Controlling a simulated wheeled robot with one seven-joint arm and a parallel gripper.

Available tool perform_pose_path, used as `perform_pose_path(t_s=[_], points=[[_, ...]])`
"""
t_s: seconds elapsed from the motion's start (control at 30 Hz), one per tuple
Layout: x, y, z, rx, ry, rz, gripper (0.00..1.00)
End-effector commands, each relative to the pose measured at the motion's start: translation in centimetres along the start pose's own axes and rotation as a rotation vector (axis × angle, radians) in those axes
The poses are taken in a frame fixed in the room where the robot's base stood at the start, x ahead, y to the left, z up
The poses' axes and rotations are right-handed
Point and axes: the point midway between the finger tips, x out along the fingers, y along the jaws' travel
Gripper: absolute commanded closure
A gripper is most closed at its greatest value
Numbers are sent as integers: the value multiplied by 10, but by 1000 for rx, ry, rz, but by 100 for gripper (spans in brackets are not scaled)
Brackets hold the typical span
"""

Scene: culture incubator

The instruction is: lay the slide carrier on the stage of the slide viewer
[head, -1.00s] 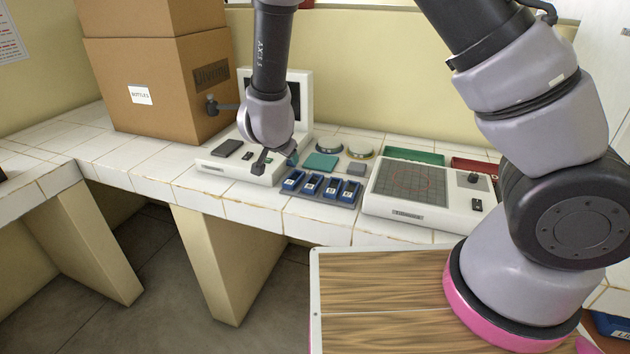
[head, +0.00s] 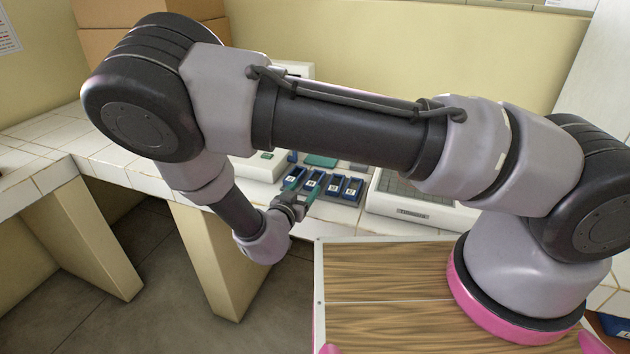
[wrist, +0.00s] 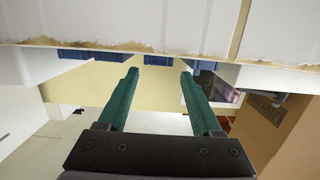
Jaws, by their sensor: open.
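The blue slide carriers (head: 333,186) stand side by side in a row on the bench, with pale labels on their fronts. My gripper (head: 296,184) is low at the bench's front edge, by the left end of this row. In the wrist view its two green fingers (wrist: 160,72) are spread with nothing between them. Blue carrier parts (wrist: 158,60) show beyond the fingertips there; I cannot tell whether they touch. The white device at left (head: 258,166), which looks like the slide viewer, is mostly hidden behind my arm, including its stage.
A white device with a gridded top (head: 412,207) stands to the right of the carriers. A teal pad (head: 320,160) lies behind them. Cardboard boxes (head: 105,45) stand at the back left. The tiled bench's front edge (head: 335,228) is close to my gripper.

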Motion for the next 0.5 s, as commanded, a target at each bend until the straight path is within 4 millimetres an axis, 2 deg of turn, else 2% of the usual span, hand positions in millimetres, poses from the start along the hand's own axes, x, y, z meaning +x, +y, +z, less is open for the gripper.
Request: perform_pose_path(t_s=[0.17, 0.4, 0.5], points=[[14, 1, 2, -1, -1, 1, 34], [49, 4, 5, 2, -2, 2, 34], [56, 3, 5, 0, -2, 0, 34]])
